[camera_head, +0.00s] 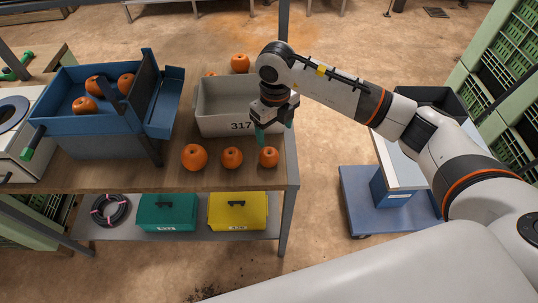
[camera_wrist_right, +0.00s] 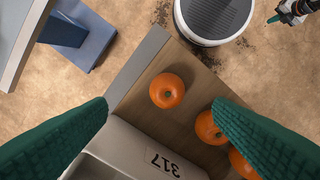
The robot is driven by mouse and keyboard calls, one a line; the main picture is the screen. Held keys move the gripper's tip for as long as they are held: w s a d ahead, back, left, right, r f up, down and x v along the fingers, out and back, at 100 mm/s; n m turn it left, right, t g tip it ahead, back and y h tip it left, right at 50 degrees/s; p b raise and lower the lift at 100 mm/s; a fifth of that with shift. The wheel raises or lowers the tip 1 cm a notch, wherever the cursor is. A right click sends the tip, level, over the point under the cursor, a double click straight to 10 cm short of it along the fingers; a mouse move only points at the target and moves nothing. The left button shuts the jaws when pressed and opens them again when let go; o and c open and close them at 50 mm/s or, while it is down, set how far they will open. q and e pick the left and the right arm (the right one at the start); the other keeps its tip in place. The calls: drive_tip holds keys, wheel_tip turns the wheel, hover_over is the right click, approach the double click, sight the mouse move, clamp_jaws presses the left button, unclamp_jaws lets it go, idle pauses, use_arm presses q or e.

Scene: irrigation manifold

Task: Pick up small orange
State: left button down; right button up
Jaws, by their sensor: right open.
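Three oranges stand in a row along the front of the wooden table. The left one (camera_head: 194,157) looks largest; the middle one (camera_head: 232,158) and the right one (camera_head: 268,157) look smaller and nearly equal. My right gripper (camera_head: 274,130) is open and empty, just behind and above the right orange, by the right end of the grey crate. In the right wrist view the right orange (camera_wrist_right: 167,91) shows between the spread green fingers, apart from both. The middle orange (camera_wrist_right: 209,128) is partly behind one finger. My left gripper (camera_wrist_right: 285,14) shows small at the top right corner.
The grey crate marked 317 (camera_head: 239,125) stands right behind the row. A blue crate (camera_head: 60,126) with several oranges is at left. Another orange (camera_head: 240,63) lies behind the grey crate. The table's right edge is close to the right orange.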

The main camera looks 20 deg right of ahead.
drive_tip(key=p, duration=0.2)
hover_over(269, 151)
drive_tip(key=d, duration=0.1)
drive_tip(key=f, duration=0.5)
drive_tip(key=shift+s, duration=0.35)
drive_tip(key=f, duration=0.1)
drive_tip(key=f+p, duration=0.1)
drive_tip(key=f, duration=0.1)
drive_tip(key=a+f, duration=0.1)
drive_tip(key=shift+w+f+p, duration=0.25)
drive_tip(key=shift+f+p, duration=0.15)
drive_tip(key=shift+f, duration=0.4)
drive_tip(key=shift+r, duration=0.1)
drive_tip(key=c, duration=1)
